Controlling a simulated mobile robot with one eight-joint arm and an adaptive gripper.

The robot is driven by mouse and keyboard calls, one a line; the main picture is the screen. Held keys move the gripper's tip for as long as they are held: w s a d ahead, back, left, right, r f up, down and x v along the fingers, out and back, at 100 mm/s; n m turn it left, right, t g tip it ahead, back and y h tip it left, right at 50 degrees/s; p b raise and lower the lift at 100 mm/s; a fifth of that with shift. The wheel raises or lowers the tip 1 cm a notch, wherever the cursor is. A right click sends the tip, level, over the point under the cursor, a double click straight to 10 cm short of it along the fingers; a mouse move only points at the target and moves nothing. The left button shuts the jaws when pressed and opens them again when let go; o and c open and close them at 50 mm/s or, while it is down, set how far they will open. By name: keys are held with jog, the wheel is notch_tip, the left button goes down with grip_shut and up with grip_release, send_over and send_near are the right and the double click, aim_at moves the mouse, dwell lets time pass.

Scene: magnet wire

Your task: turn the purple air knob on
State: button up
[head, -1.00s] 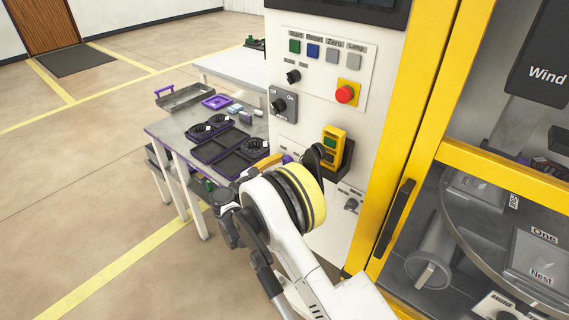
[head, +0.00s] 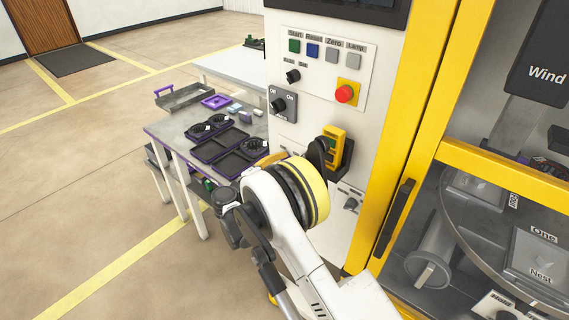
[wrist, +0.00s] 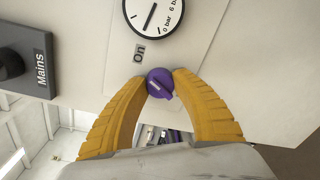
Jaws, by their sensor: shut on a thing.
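The purple air knob (wrist: 160,83) shows in the wrist view on the white cabinet panel, with a pale pointer line on its face. An "On" label (wrist: 139,53) is printed beside it. My gripper (wrist: 160,84) has its two yellow fingers on either side of the knob, tips shut on it. In the head view the knob and the fingertips are hidden behind my white arm with its yellow band; only a bit of a yellow finger (head: 268,160) shows.
A round pressure gauge (wrist: 155,15) sits close to the knob. The dark Mains switch box (wrist: 27,60) is to its left. In the head view, a table (head: 180,135) with dark trays stands left of the cabinet, and a yellow handheld pendant (head: 334,146) hangs on the panel.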

jog(key=shift+m, duration=1)
jog(key=o, duration=1.2)
jog(key=v, duration=1.2)
jog(key=shift+r, duration=0.1)
